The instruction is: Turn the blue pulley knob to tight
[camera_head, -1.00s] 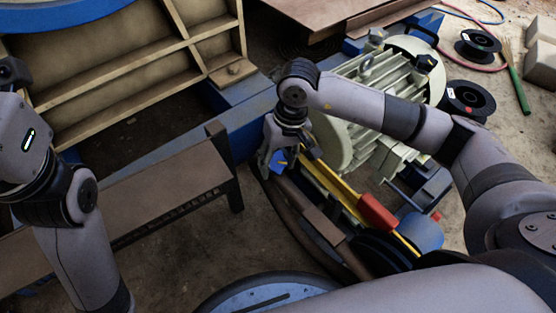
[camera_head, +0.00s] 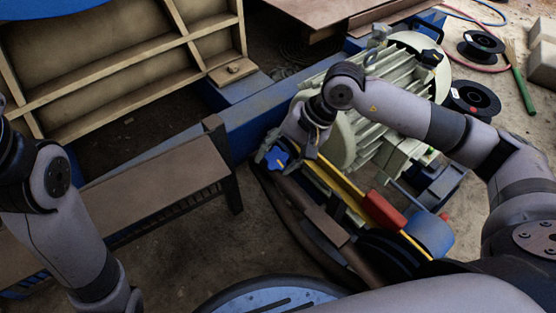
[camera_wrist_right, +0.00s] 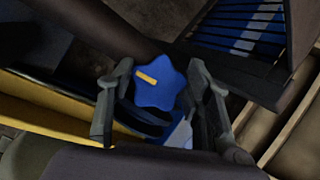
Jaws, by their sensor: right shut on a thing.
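The blue pulley knob (camera_head: 277,158) is star-shaped with a yellow mark on its face. It sits at the near end of the motor's belt area, beside a yellow bar. In the right wrist view the knob (camera_wrist_right: 160,83) lies between the two fingers of my right gripper (camera_wrist_right: 158,95). My right gripper (camera_head: 283,150) is shut on the knob, reaching over from the motor side. The yellow mark points to the upper left in the wrist view. My left arm is at the left edge of the head view; its gripper is out of the picture.
A pale green finned motor (camera_head: 385,90) stands right behind the knob. A yellow bar with a red handle (camera_head: 384,211) runs down to the right. A brown bench-like guard (camera_head: 160,190) is on the left. Cable spools (camera_head: 472,98) lie on the floor at the right.

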